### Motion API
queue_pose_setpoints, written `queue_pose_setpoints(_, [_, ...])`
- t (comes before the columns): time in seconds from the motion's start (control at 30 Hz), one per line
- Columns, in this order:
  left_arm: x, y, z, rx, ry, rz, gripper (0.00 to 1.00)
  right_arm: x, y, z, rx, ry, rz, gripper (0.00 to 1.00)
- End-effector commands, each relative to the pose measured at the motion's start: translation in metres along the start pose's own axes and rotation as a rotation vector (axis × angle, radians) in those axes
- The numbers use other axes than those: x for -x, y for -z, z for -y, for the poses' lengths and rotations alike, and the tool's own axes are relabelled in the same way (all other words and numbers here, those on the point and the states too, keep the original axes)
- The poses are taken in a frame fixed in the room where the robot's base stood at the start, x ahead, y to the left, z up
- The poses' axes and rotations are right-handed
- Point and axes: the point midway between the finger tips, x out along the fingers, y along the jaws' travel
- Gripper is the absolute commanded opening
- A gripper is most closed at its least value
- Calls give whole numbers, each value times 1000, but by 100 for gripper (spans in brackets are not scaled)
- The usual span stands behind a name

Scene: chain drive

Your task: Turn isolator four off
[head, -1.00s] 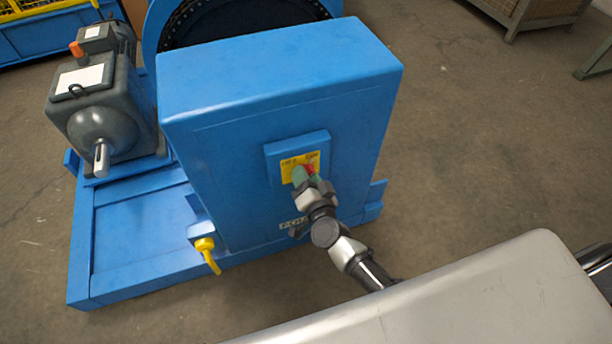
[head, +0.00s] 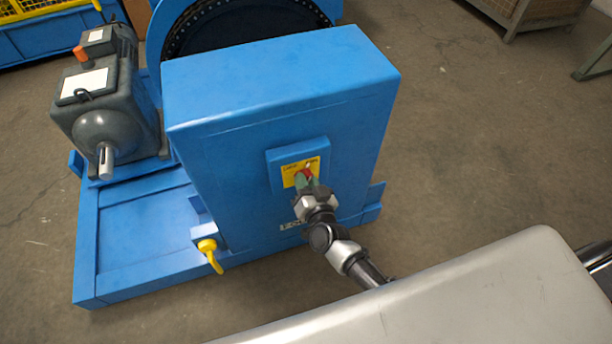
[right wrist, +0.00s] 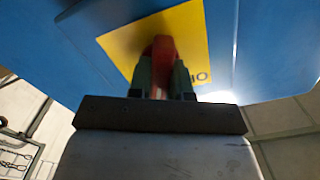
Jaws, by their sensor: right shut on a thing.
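The isolator is a blue box with a yellow plate (head: 290,172) on the front of a tall blue cabinet (head: 270,110). Its red handle (head: 307,174) shows just above my right gripper (head: 306,183). In the right wrist view the red handle (right wrist: 162,52) stands between the two green fingertips of my right gripper (right wrist: 161,75), which is shut on it. The handle looks tilted on the yellow plate (right wrist: 190,30). Part of the plate's lettering shows beside the fingers; the rest is hidden or blurred. My left gripper is not in view.
A label (head: 291,225) sits below the isolator, partly hidden by my arm. A grey motor or gearbox with a shaft (head: 105,130) stands on the left.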

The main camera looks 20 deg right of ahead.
Motion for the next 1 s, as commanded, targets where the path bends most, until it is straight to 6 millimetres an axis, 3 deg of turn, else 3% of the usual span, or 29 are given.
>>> queue_pose_setpoints(0.1, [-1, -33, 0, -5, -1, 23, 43, 0, 3, 2, 110, -2, 2, 0])
queue_pose_setpoints(0.27, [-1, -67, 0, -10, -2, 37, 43, 0, 2, 3, 263, -2, 3, 0])
queue_pose_setpoints(1.0, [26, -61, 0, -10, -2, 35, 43, 0, -2, 4, 950, -1, 2, 0])
